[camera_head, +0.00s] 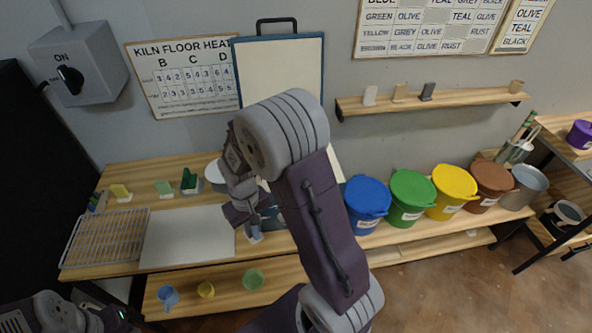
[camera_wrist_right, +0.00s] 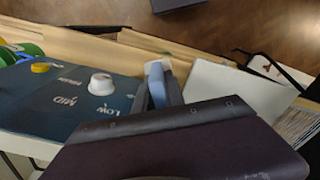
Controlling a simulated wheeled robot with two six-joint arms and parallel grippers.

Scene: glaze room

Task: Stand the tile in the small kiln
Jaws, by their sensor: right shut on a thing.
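The tile, a small pale blue-white piece, is in my right gripper; it shows below the fingers in the head view (camera_head: 255,236) and between the fingertips in the right wrist view (camera_wrist_right: 157,72). My right gripper (camera_head: 248,214) is shut on it, above the bench, to the right of a pale board. The small kiln is mostly hidden behind my right arm. A raised blue-edged panel with a black handle (camera_head: 281,72) looks like its open lid. A blue control panel marked MID and LOW (camera_wrist_right: 60,98) shows in the wrist view. Only links of my left arm show.
On the bench (camera_head: 130,184) are a wire rack (camera_head: 104,238), a pale board (camera_head: 188,237) and several small coloured pieces on stands. Lidded buckets, such as a blue one (camera_head: 366,203), stand to the right. A wall shelf (camera_head: 435,100) holds small tiles.

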